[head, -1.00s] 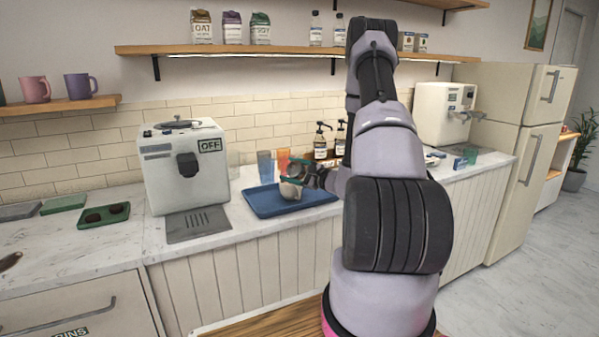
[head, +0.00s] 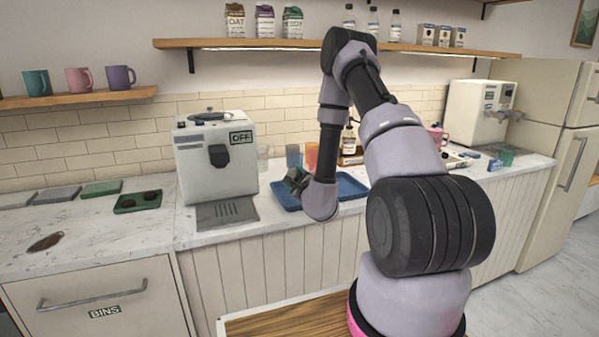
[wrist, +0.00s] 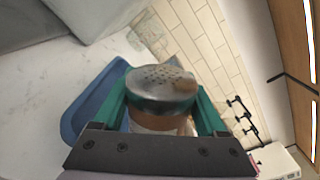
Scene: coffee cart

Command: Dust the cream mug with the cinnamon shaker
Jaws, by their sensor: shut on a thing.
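In the wrist view my gripper (wrist: 161,112) is shut on the cinnamon shaker (wrist: 160,86), its green fingers on either side. The shaker has a perforated grey metal lid, a brownish patch near the lid's edge, and a pale and brown body below. In the head view my gripper (head: 297,180) is over the left part of the blue tray (head: 284,200), partly hidden by my forearm. The shaker cannot be made out there. No cream mug can be made out in either view now; my arm covers the tray's middle.
The white coffee machine (head: 214,160), marked OFF, stands left of the tray. A blue cup (head: 293,156) and an orange cup (head: 312,155) stand behind the tray, with a pump bottle (head: 348,142) nearby. A shelf (head: 300,46) runs above.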

